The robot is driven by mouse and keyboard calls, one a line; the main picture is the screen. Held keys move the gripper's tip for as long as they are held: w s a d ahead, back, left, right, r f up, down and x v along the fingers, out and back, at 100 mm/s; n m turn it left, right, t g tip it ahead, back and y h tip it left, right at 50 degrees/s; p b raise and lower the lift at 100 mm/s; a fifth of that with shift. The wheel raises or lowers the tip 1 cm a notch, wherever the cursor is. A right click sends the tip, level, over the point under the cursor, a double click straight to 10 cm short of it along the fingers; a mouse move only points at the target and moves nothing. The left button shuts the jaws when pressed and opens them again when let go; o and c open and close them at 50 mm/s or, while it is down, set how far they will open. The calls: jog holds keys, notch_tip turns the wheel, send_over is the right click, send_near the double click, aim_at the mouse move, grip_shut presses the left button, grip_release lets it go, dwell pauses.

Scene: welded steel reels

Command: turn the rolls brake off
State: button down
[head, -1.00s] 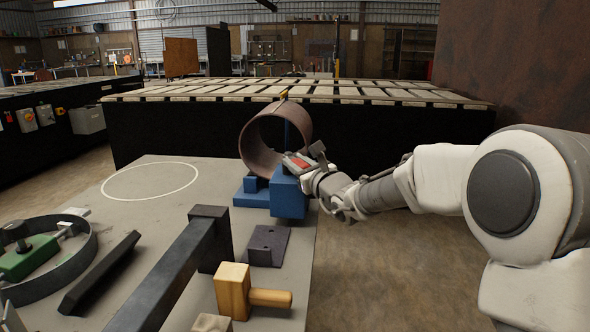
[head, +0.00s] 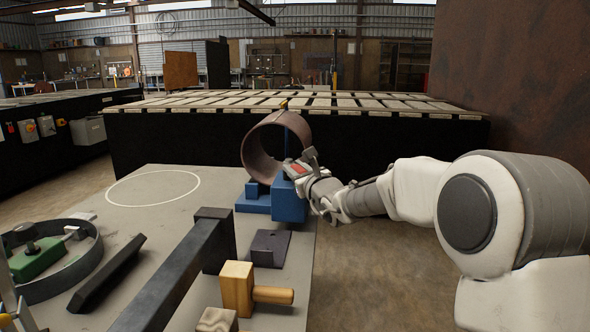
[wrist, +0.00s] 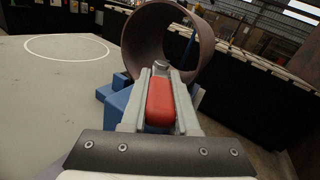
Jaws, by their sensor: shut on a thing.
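A rusty steel ring (head: 262,164) sits on edge in the blue rolls stand (head: 289,206) at the table's far right corner. My gripper (head: 297,167) reaches in from the right, at the top of the blue stand and close beside the ring. In the wrist view a red grip (wrist: 160,104) lies lengthwise between my two grey fingers, and my gripper (wrist: 160,78) is shut on it. A round metal end (wrist: 161,65) shows at its far end. I take the red grip for the brake handle; its joint to the stand is hidden.
The grey table (head: 160,222) holds a dark beam (head: 185,270), a wooden mallet (head: 237,287), a dark bracket (head: 268,247) and a steel hoop (head: 90,262) around a green clamp (head: 35,262). A slatted bench (head: 300,103) stands behind. The white-circled area is clear.

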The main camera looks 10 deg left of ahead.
jog(key=shift+f, duration=0.1)
jog(key=c, duration=0.7)
grip_release()
jog(key=p+v, duration=0.3)
jog(key=v, duration=1.4)
jog(key=shift+s+d, duration=0.1)
jog(key=shift+s, duration=0.1)
